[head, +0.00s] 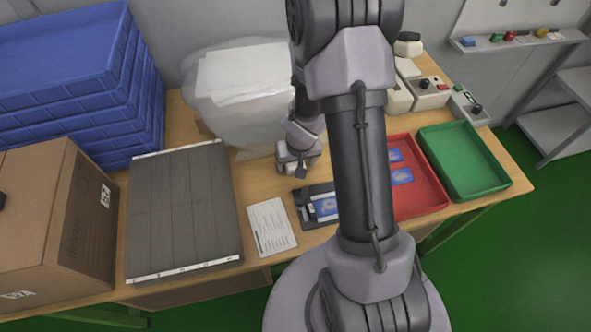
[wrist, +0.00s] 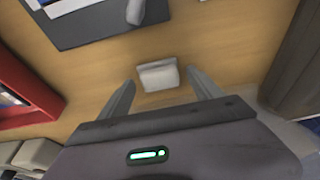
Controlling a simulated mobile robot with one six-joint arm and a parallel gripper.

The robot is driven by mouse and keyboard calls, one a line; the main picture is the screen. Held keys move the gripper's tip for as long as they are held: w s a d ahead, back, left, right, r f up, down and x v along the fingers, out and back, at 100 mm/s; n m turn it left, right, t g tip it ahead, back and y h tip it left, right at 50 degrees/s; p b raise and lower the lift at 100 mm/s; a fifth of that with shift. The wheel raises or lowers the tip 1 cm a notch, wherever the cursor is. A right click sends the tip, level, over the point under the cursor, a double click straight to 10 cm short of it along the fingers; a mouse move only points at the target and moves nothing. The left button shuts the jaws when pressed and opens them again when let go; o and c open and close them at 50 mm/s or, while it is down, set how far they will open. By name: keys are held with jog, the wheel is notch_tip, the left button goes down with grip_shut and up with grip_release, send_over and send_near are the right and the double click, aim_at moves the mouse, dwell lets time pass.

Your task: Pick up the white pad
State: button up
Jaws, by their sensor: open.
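The white pad (wrist: 158,75) is a small, pale block lying on the wooden table in the wrist view, ahead of and between the two fingers. My gripper (wrist: 160,90) is open, with its fingers spread on either side of the pad and nothing held. In the head view my gripper (head: 299,168) points down over the table, behind the dark device. I cannot make out the pad there; my gripper and arm seem to hide it. How high the fingertips are above the table is hard to tell.
A dark device with a blue card (head: 326,207) and a paper sheet (head: 271,226) lie nearby. A red tray (head: 432,197) and a green tray (head: 463,160) stand right. A grey panelled board (head: 180,210) is left; a plastic-wrapped bundle (head: 240,85) stands behind.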

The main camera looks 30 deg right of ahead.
aim_at(296, 165)
jog(key=shift+r, duration=0.2)
jog(key=c, duration=0.3)
grip_shut()
notch_tip(296, 165, up, 18)
jog(key=p, duration=1.8)
